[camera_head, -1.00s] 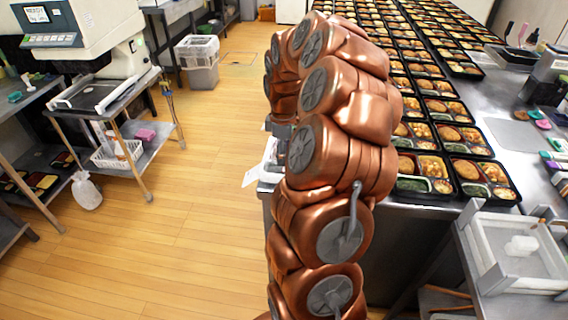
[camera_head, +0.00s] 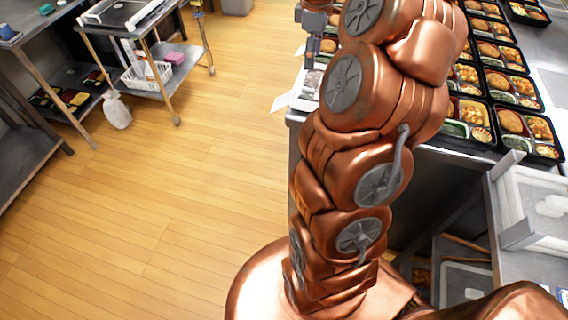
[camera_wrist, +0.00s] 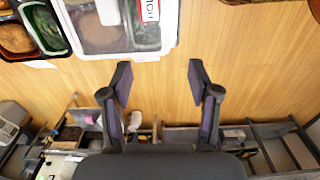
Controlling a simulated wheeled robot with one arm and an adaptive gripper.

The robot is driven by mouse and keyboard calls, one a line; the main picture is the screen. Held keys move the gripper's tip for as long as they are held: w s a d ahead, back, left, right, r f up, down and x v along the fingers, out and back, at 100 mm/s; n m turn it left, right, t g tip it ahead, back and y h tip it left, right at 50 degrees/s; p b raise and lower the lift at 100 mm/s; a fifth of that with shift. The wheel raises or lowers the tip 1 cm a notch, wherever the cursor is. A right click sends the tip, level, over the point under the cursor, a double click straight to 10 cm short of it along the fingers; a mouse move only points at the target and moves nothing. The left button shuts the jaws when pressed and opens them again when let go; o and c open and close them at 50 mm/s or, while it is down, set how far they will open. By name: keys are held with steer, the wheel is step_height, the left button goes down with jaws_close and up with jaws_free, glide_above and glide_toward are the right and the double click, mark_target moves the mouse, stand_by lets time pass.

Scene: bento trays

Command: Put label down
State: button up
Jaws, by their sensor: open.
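My gripper (camera_wrist: 159,76) is open in the wrist view. Its two dark fingers are spread apart with only wooden floor seen between them. A label (camera_wrist: 150,10), white with red and dark lettering, lies on a bento tray with a pale rim (camera_wrist: 147,57) at the top of that view, beyond the fingertips. The fingers appear apart from the label. In the head view the gripper (camera_head: 313,38) shows partly as grey parts at the table's left edge. My copper arm hides much of it. A white sheet (camera_head: 282,102) sticks out at the table corner.
Rows of filled black trays (camera_head: 513,90) cover the steel table. A white bin-like tray (camera_head: 540,205) stands on a side shelf at right. A cart with a white basket (camera_head: 147,75) stands at left. The wooden floor between is clear.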

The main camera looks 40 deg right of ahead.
steer(key=s+a+m, duration=0.1)
steer(key=s+a, duration=0.3)
steer(key=a, duration=0.7)
steer(key=s+a+m, duration=0.1)
steer(key=s+a, duration=0.3)
steer(key=a, duration=0.7)
steer(key=s+a+f+m+g, duration=0.1)
steer(key=s+a, duration=0.3)
steer(key=s, duration=0.4)
steer(key=s+a+f+m, duration=0.3)
steer(key=s+f+m, duration=0.1)
steer(key=s, duration=0.4)
steer(key=shift+a+g, duration=0.4)
